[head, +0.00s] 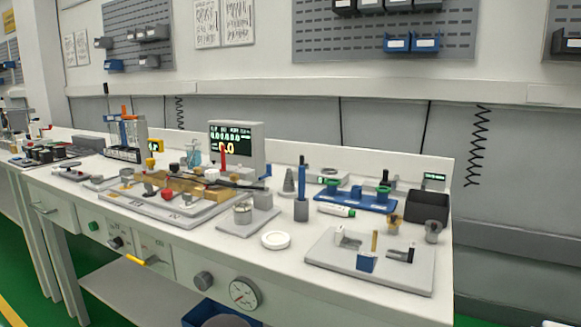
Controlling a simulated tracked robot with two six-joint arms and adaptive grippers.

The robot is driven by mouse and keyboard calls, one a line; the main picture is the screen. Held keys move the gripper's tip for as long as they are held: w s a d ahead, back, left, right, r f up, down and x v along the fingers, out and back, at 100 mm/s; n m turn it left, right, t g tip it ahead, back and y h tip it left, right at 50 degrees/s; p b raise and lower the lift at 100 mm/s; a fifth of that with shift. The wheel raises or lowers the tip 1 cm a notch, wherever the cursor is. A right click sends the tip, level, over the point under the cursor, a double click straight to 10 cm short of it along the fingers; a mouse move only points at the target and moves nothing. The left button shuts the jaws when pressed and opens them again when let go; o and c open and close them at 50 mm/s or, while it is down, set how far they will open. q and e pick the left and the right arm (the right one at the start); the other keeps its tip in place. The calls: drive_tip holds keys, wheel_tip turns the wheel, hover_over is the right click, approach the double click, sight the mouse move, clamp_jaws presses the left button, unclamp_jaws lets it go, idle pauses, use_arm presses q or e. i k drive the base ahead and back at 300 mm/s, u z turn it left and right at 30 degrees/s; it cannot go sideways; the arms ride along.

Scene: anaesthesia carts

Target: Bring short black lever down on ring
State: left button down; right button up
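A small black lever-like piece (400,254) sits at the right side of a light grey plate (330,262) at the front right of the bench. A blue block (366,263) and a thin yellowish post stand beside it. A longer dark bar (232,183) reaches right from a brass-coloured assembly (185,187) on another grey base. A flat white round piece (275,240) lies on the bench left of the plate; I cannot tell whether it is the ring. No other ring is clear at this size. Neither of my grippers is in view.
A blue tray (352,206) with green-topped pieces, a black bin (428,206) and a grey cup with a blue stick (301,208) stand behind the plate. A display box (237,146) stands at the back. Bare bench lies along the front edge.

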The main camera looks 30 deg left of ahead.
sight(234, 186)
drive_tip(key=z, duration=0.4)
drive_tip(key=k, duration=1)
drive_tip(key=u, duration=0.75)
drive_tip(key=i, duration=0.95)
